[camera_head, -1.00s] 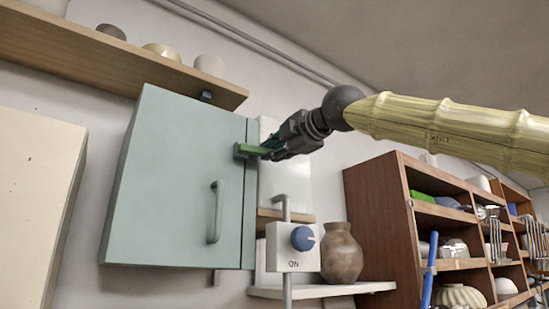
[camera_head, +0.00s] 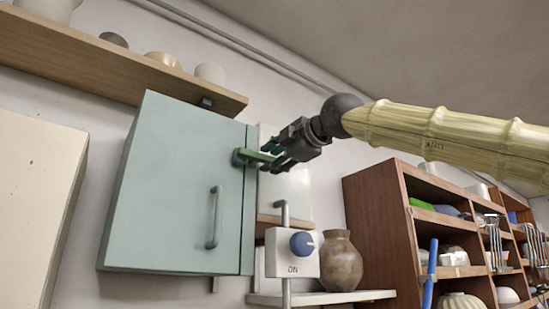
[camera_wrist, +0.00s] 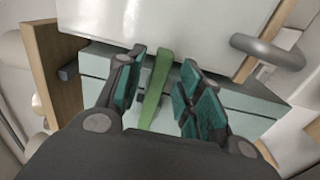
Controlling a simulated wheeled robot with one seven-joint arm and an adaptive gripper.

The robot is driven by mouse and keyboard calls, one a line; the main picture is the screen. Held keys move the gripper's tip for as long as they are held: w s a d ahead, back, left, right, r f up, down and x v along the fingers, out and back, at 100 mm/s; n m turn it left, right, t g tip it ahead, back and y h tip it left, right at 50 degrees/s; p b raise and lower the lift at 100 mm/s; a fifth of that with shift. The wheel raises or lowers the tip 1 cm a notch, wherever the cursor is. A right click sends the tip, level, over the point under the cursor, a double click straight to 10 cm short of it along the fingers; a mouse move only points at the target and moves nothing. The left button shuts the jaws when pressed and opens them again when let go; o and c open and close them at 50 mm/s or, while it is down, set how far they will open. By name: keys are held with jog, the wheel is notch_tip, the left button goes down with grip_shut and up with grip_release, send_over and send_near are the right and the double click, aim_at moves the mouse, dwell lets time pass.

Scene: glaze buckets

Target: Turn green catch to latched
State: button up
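The green catch (camera_head: 246,157) is a bar on the right edge of the pale green cabinet (camera_head: 175,190), lying roughly level across the door edge in the head view. In the wrist view the catch (camera_wrist: 154,92) runs lengthwise between the two teal-padded fingers of my gripper (camera_wrist: 160,88). The gripper is open around the catch. Gaps show on both sides, the left one narrower. In the head view my gripper (camera_head: 276,152) is at the catch's right end and hides part of it.
A grey door handle (camera_head: 214,217) is on the cabinet. Below my gripper are a switch box marked ON with a blue knob (camera_head: 302,243) and a brown vase (camera_head: 340,262). A wooden shelf (camera_head: 110,58) with bowls is above. A brown rack (camera_head: 377,225) stands right.

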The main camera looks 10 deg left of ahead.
jog(key=shift+s, duration=0.1)
jog(key=v, duration=1.2)
dwell(0.5)
